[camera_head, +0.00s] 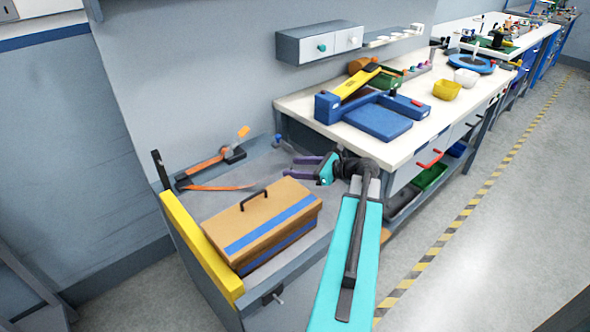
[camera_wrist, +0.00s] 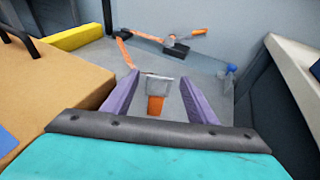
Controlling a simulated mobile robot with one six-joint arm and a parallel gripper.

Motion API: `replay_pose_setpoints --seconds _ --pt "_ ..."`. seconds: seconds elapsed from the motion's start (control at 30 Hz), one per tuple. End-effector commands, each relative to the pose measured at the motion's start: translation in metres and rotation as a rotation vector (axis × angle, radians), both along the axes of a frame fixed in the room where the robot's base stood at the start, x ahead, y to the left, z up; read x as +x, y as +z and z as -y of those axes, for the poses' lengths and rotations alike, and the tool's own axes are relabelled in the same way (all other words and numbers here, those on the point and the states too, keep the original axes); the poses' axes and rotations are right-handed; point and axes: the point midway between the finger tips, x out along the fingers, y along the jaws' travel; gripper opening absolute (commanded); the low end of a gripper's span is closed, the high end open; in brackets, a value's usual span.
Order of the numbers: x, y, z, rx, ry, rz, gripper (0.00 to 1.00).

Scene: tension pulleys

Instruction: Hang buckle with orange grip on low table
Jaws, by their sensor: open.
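The low grey table (camera_head: 262,168) stands at the lower left in the head view. In the wrist view a grey buckle with an orange grip (camera_wrist: 157,92) is between the two purple fingers of my gripper (camera_wrist: 159,76). The fingers are open, with gaps showing on both sides of the buckle. An orange strap (camera_wrist: 128,50) runs near its far end. I cannot make out the grey buckle there. A black ratchet with an orange handle (camera_head: 235,153) lies farther back by the wall.
A tan toolbox (camera_head: 262,222) with a blue stripe fills the table's front left. A yellow bar (camera_head: 203,246) edges the table's left side. A taller white workbench (camera_head: 440,112) with blue equipment stands to the right. A blue clamp-like part (camera_wrist: 228,76) is near the wall.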

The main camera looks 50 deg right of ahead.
Motion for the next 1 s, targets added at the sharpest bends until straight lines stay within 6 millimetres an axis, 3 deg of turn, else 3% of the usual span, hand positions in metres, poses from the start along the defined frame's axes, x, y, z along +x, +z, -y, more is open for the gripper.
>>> replay_pose_setpoints --seconds 0.7,1.0 --pt "-0.101 0.03 0.031 -0.001 -0.003 0.001 0.52" --pt "-0.118 0.036 0.036 0.0 -0.001 0.0 0.52"
